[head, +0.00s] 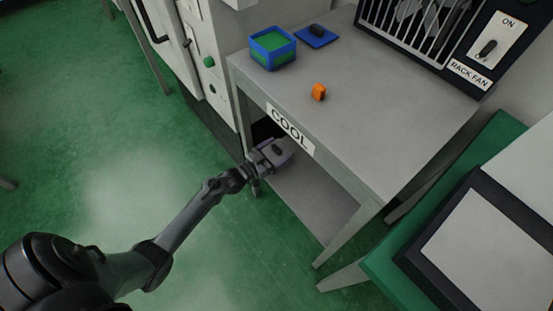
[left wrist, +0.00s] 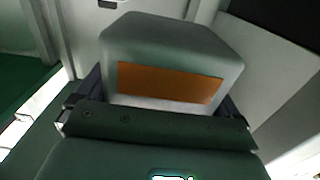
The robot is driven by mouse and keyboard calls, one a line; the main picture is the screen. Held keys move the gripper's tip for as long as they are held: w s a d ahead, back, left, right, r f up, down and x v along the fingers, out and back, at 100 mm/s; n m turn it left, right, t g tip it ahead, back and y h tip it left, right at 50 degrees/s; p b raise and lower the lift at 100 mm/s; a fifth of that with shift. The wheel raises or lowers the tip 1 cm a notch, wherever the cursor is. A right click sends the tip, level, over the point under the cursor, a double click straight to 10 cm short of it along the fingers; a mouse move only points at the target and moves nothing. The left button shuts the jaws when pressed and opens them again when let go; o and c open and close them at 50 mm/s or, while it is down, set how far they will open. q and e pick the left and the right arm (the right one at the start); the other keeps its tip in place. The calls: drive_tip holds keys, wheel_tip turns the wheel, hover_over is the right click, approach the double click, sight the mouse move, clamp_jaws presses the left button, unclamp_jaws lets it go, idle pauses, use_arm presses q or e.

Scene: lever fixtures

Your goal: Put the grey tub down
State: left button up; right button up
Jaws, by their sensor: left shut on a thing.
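The grey tub (left wrist: 172,50) fills the middle of the left wrist view, with an orange panel on the side facing the camera. My left gripper (left wrist: 165,88) is shut on it, with dark fingers at its left and right sides. In the head view my left gripper (head: 266,157) is at the open front of the grey table, below the COOL label (head: 290,130) and above the lower shelf (head: 305,205). A small greyish-purple part shows at the gripper there, but most of the tub is hidden or too small to tell. My right gripper is not in view.
The table top (head: 370,125) holds a blue tub with green inside (head: 272,48), a blue lid with a dark knob (head: 316,37) and a small orange block (head: 319,92). A rack fan panel (head: 480,50) stands behind. Much of the top and the visible lower shelf is clear.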

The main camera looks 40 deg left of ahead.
use_arm(q)
drive_tip(key=shift+f+b, duration=1.35)
drive_tip(key=shift+f, duration=0.55)
drive_tip(key=shift+f, duration=0.15)
drive_tip(key=o, duration=0.8)
